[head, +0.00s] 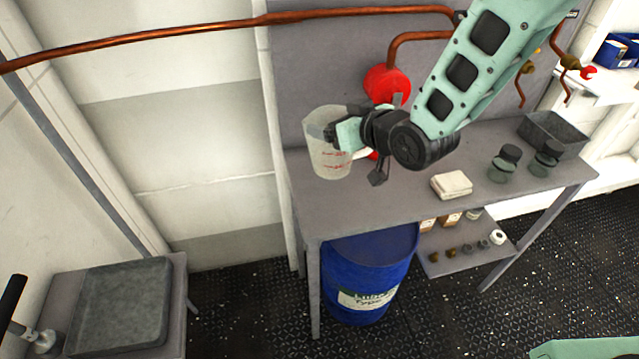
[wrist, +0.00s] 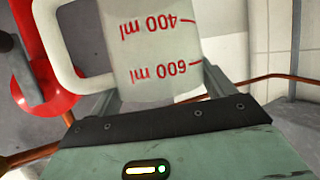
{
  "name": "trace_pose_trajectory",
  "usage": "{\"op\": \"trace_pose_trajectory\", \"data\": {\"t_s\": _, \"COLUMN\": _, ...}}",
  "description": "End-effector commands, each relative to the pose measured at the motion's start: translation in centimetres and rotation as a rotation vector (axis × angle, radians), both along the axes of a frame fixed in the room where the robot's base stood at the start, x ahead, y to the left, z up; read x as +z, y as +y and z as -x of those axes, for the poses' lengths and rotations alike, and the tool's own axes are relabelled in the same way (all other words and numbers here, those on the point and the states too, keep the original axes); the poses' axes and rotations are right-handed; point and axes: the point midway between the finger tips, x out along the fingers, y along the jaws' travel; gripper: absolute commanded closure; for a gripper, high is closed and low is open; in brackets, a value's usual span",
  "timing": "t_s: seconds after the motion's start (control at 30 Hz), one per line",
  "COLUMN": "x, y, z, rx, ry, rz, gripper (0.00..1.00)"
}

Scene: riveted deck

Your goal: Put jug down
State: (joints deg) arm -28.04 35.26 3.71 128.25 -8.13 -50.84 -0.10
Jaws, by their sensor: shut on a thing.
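The jug (head: 330,160) is a pale, translucent measuring jug with red markings and a handle. In the head view it is upright at the left end of the grey workbench (head: 410,205). I cannot tell whether its base touches the bench top. My gripper (head: 335,133) is shut on the jug near its upper part, coming from the right. In the wrist view the jug (wrist: 155,50) fills the upper middle, with 400 ml and 600 ml marks upside down and its handle to the left. The gripper fingers (wrist: 158,100) lie on both sides of it.
A folded white cloth (head: 452,185), dark-lidded jars (head: 505,165) and a dark tray (head: 553,135) stand on the bench to the right. A red round object (head: 387,82) and copper pipes (head: 200,37) are behind. A blue drum (head: 370,270) stands below.

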Motion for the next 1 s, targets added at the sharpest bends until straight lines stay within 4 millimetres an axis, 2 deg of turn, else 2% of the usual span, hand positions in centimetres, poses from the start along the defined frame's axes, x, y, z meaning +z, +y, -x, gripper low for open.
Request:
{"op": "trace_pose_trajectory", "data": {"t_s": 0.13, "x": -1.1, "y": 0.0, "z": 0.0, "rx": 0.0, "ry": 0.002, "rz": 0.002, "gripper": 0.66}}
{"op": "trace_pose_trajectory", "data": {"t_s": 0.4, "x": -5.0, "y": 0.0, "z": 0.0, "rx": 0.0, "ry": 0.002, "rz": 0.001, "gripper": 0.66}}
{"op": "trace_pose_trajectory", "data": {"t_s": 0.57, "x": -6.0, "y": 0.0, "z": 0.0, "rx": 0.0, "ry": 0.0, "rz": 0.0, "gripper": 0.66}}
{"op": "trace_pose_trajectory", "data": {"t_s": 0.83, "x": -9.1, "y": 0.0, "z": 0.0, "rx": 0.0, "ry": 0.002, "rz": 0.001, "gripper": 0.66}}
{"op": "trace_pose_trajectory", "data": {"t_s": 1.0, "x": -10.0, "y": 0.0, "z": 0.0, "rx": -0.001, "ry": -0.002, "rz": -0.001, "gripper": 0.66}}
